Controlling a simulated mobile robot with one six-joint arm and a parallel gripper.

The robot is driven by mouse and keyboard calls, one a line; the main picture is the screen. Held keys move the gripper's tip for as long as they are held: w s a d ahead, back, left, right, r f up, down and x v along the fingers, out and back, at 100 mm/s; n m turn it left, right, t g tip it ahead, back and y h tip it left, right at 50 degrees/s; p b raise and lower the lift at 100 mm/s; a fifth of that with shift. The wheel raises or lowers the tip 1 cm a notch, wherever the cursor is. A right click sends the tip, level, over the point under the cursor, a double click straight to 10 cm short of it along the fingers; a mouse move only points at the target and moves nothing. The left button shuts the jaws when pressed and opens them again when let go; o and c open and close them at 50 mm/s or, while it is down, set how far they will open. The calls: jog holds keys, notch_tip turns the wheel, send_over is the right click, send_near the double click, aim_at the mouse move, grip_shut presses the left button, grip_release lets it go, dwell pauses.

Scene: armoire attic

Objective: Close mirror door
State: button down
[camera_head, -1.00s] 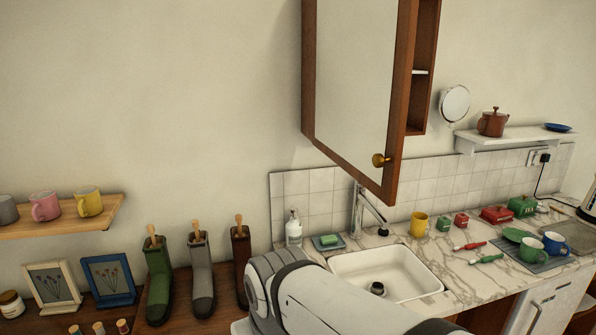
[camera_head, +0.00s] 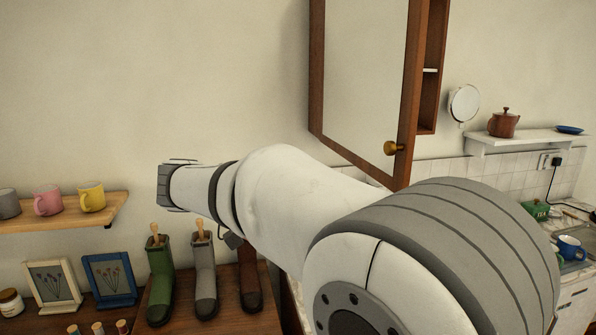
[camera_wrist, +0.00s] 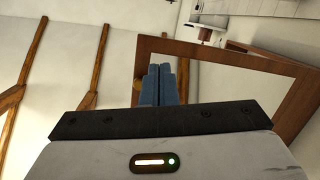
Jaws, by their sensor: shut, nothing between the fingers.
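The mirror door (camera_head: 365,75) hangs on the wall cabinet, a mirror panel in a brown wooden frame. It stands open, swung out from the cabinet's shelved interior (camera_head: 430,75). A round brass knob (camera_head: 392,148) sits near its lower right corner. In the wrist view the mirror door (camera_wrist: 225,88) slants behind my gripper (camera_wrist: 161,70). The blue fingers are shut together and empty, overlapping the door's frame in the picture. I cannot tell whether they touch it. In the head view my arm reaches left below the door, and the fingers cannot be made out.
A wooden shelf with mugs (camera_head: 92,198) is at the left. Boots (camera_head: 204,275) and picture frames (camera_head: 110,280) stand below it. A round mirror (camera_head: 464,103) and a white shelf with a teapot (camera_head: 504,122) are at the right.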

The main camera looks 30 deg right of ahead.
notch_tip(320, 180, up, 3)
jog(key=w+a+m+h, duration=0.1)
jog(key=m+h, duration=0.1)
jog(key=m, duration=0.1)
jog(key=p, duration=0.2)
send_near(390, 162)
jog(key=shift+g, duration=0.4)
jog(key=d, duration=0.5)
jog(key=shift+s+d+r, duration=0.3)
jog(key=shift+s+d, duration=0.1)
jog(key=shift+d+f, duration=0.15)
jog(key=shift+d, duration=0.3)
